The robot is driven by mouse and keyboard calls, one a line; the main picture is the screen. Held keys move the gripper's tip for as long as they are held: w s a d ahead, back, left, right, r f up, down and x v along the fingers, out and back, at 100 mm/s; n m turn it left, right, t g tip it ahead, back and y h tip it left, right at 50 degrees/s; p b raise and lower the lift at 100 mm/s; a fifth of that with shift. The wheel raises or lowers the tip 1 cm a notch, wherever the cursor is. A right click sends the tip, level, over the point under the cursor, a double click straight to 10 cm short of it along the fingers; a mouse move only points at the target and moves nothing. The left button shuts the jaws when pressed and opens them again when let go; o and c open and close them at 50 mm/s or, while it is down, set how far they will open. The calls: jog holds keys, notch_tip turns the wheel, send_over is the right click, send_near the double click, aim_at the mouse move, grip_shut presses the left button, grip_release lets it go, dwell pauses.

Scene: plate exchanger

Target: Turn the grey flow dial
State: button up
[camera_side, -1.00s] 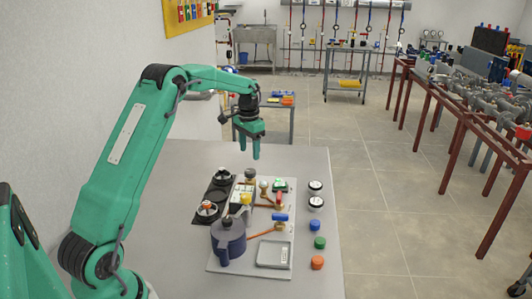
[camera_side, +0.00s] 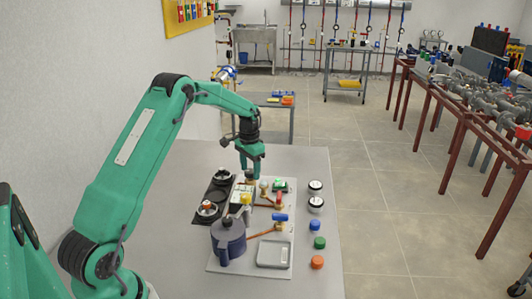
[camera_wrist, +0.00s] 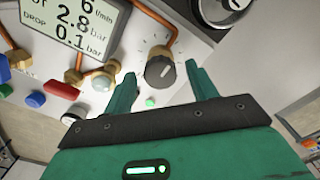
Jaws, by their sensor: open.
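The grey flow dial (camera_wrist: 160,71) shows in the wrist view as a round dark grey knob with a light pointer line and tick marks around it on the pale panel. My gripper (camera_wrist: 164,73) is open, and in that view its fingertips appear on either side of the dial. No finger is seen touching it, and I cannot tell how far down they reach. In the side view my gripper (camera_side: 250,170) points down at the far end of the board and hides the dial.
Beside the dial are a display (camera_wrist: 75,20), copper pipe and a round black-rimmed part (camera_wrist: 225,8). In the side view a blue pot (camera_side: 228,240), a grey tray (camera_side: 273,254) and blue, green and orange caps (camera_side: 317,262) stand nearer.

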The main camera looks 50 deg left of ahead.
jog(key=shift+c, duration=0.5)
jog(key=c, duration=0.9)
jog(key=shift+n, duration=0.3)
jog(key=shift+n, duration=1.8)
jog(key=o, duration=1)
jog(key=shift+r, duration=0.2)
